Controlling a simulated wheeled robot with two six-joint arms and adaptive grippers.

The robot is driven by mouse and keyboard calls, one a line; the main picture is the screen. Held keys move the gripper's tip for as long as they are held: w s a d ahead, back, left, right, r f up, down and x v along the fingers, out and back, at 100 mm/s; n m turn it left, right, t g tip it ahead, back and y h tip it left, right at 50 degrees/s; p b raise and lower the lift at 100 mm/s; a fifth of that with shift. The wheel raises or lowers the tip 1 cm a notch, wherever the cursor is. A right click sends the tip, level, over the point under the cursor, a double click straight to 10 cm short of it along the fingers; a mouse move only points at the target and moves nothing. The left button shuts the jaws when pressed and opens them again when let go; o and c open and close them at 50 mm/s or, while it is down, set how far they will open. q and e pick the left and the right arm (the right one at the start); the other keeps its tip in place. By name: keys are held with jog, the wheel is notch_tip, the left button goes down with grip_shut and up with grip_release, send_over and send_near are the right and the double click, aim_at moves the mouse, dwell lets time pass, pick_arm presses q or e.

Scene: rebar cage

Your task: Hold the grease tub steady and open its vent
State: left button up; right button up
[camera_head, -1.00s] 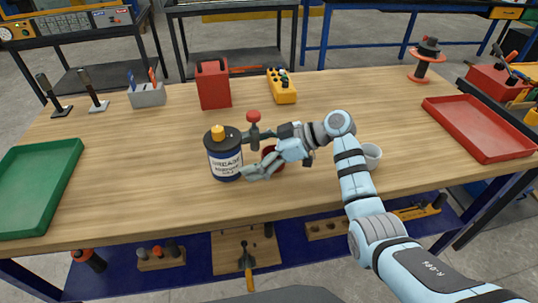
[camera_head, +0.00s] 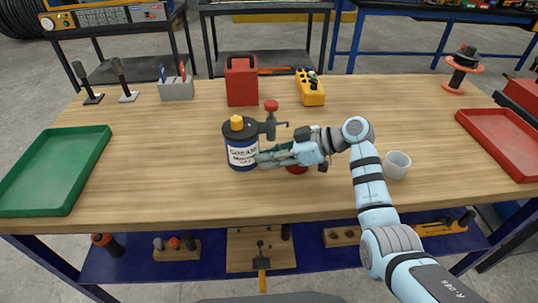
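The grease tub (camera_head: 242,154) is a dark blue container with a white label, dark top and yellow-orange cap (camera_head: 237,122), upright left of centre. A grey fitting with a red knob (camera_head: 271,106) projects at its upper right and appears attached to it; I take it for the vent. My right gripper (camera_head: 262,159) reaches in from the right. Its fingertips are at the tub's lower right side and overlap its edge. Its far finger is hidden, so its grip is unclear. Whether the tub rests on the wooden table (camera_head: 155,185) is also unclear. My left gripper is out of view.
A red round object (camera_head: 297,169) lies partly hidden under my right gripper. A white mug (camera_head: 397,165) stands close to my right forearm. A red box (camera_head: 241,82) and yellow control box (camera_head: 309,88) stand behind. Green tray (camera_head: 55,170) left, red tray (camera_head: 502,140) right. The left-front table is clear.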

grip_shut()
jog(key=o, duration=1.4)
grip_release()
jog(key=shift+o, duration=0.2)
